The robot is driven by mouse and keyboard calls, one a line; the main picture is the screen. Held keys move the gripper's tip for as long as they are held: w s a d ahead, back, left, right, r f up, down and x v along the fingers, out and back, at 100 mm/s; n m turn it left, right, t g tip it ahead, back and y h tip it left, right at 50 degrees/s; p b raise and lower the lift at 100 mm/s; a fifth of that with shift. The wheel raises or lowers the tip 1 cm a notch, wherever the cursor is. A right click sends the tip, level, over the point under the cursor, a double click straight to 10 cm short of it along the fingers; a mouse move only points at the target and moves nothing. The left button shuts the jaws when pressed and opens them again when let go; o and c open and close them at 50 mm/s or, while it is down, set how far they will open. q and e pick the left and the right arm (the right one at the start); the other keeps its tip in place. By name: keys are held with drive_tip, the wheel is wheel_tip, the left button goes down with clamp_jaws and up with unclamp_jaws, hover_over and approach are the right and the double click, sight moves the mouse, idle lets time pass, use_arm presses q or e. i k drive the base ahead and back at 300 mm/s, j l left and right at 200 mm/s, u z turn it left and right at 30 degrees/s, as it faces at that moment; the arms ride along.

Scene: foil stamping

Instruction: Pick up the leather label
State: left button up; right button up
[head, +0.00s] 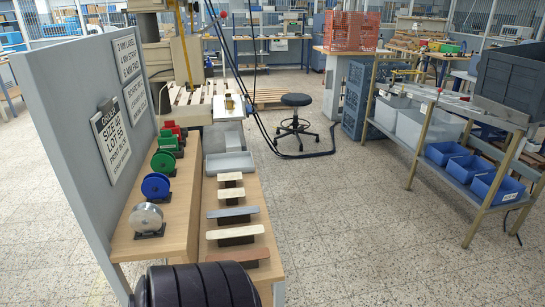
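Several flat label-like strips rest on small dark blocks in a row along the front of the wooden bench (190,205). The nearest is a reddish-brown strip (238,255), the one that looks most like leather. Neither of my grippers shows in the head view. A black ribbed part at the bottom edge hides the bench's near end.
A grey tray (229,163) lies behind the strips. A grey panel (75,120) bounds the left. The floor right of the bench is clear.

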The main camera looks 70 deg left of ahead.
sight(236, 192)
drive_tip(key=i+l+u, duration=0.1)
drive_tip(key=i+u, duration=0.2)
drive_tip(key=i+l+u, duration=0.25)
drive_tip(key=i, duration=0.2)
drive_tip(key=i+u, duration=0.15)
drive_tip(key=u, duration=0.25)
drive_tip(key=i+u, duration=0.15)
drive_tip(key=u, duration=0.3)
drive_tip(key=i+u, duration=0.15)
drive_tip(key=u, duration=0.25)
drive_tip(key=i+l+u, duration=0.1)
drive_tip(key=u, duration=0.35)
drive_tip(key=i+l+u, duration=0.1)
drive_tip(key=l+u, duration=0.15)
drive_tip(key=u, duration=0.15)
